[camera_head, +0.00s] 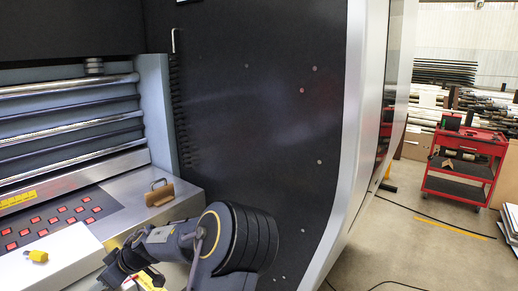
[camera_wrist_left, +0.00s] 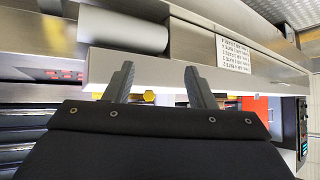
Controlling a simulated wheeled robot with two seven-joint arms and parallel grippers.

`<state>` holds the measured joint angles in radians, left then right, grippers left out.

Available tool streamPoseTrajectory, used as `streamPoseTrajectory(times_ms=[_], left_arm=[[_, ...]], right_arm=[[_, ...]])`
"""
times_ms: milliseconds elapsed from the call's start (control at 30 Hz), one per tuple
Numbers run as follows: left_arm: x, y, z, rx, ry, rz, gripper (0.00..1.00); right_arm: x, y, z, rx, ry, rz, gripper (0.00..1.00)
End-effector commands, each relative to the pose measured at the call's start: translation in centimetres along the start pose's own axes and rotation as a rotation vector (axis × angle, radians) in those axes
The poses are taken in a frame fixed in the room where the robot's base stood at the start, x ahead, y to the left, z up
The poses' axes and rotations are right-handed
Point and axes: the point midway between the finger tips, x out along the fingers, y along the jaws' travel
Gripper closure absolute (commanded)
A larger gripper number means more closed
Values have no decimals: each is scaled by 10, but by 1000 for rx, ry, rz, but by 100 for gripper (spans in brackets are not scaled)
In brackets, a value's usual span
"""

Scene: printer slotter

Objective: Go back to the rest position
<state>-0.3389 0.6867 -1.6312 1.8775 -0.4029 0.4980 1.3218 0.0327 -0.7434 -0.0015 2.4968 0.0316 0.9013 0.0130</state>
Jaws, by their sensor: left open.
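My left gripper (camera_wrist_left: 160,76) shows in the left wrist view with its two dark fingers apart. It is open and nothing is seen held between them. Its fingertips overlap a white ledge (camera_wrist_left: 240,85) in the picture; I cannot tell whether they touch it. Yellow knobs (camera_wrist_left: 149,97) show behind and between the fingers. In the head view one of my arms (camera_head: 238,240) crosses the bottom middle, in front of the machine; I cannot make out a gripper's fingers there. My right gripper is not clearly seen in either view.
The machine has a panel of red buttons (camera_head: 50,217), a white box (camera_head: 62,258) with a yellow knob (camera_head: 37,256), and a brown handled block (camera_head: 160,193). A dark side wall (camera_head: 260,110) rises behind my arm. A red cart (camera_head: 462,165) stands right; floor before it is open.

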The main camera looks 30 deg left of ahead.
Motion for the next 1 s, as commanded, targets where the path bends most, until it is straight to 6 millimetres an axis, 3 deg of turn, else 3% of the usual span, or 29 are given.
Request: streamPoseTrajectory(times_ms=[200, 367, 467, 600, 667, 800, 900, 1000], left_arm=[[8, -8, 64, 96, -232, 23, 50], [-11, -13, 130, 225, -479, 105, 50], [-47, -16, 175, 347, -665, 226, 50], [-130, -28, 219, 575, -883, 517, 50], [-168, -39, 227, 680, -928, 666, 50], [-246, -78, 231, 931, -907, 1017, 50], [-281, -110, 232, 1094, -809, 1216, 50], [-300, -135, 234, 1219, -694, 1344, 50]], right_arm=[[0, 0, 0, 0, 0, 0, 64], [0, 0, 0, 0, 0, 0, 64], [0, 0, 0, 0, 0, 0, 64], [0, 0, 0, 0, 0, 0, 64], [0, 0, 0, 0, 0, 0, 64], [0, 0, 0, 0, 0, 0, 64], [0, 0, 0, 0, 0, 0, 64], [0, 0, 0, 0, 0, 0, 64]])
